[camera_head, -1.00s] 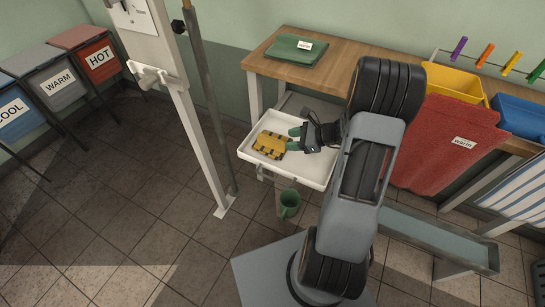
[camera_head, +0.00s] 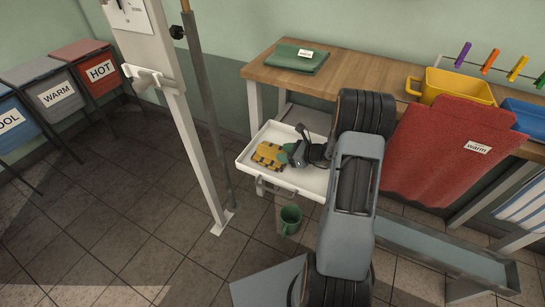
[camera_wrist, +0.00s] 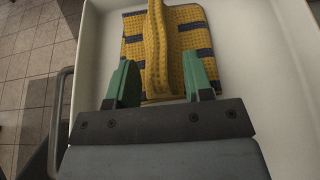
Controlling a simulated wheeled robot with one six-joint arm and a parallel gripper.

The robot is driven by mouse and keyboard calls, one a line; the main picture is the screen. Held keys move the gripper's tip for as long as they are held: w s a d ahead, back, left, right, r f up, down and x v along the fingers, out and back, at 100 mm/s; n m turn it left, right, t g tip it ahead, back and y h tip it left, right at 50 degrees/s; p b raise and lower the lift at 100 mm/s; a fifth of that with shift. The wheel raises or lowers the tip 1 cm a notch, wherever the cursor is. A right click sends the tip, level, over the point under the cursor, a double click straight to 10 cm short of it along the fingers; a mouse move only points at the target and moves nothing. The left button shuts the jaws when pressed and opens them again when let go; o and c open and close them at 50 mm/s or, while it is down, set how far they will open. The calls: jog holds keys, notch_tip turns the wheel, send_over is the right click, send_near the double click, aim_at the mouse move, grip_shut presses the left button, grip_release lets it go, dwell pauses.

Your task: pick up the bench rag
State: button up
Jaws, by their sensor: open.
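A yellow cloth with dark bands, which looks like the bench rag (camera_head: 268,155), lies in a white tray (camera_head: 252,160). In the wrist view the rag (camera_wrist: 138,48) has a raised fold running up its middle. My gripper (camera_head: 287,154) is over the rag's right edge in the head view. In the wrist view my gripper (camera_wrist: 160,82) is open, with one green finger on each side of the fold. Gaps show between the fingers and the fold. Whether the fingertips touch the cloth beneath is hard to tell.
The tray's raised rim surrounds the rag. A green mug (camera_head: 290,218) stands below the tray's front. A wooden bench (camera_head: 350,75) behind holds a folded green cloth (camera_head: 297,58) and a yellow tub (camera_head: 458,86). A white post (camera_head: 197,150) stands left of the tray.

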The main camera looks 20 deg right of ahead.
jog(key=shift+c, duration=0.4)
grip_shut()
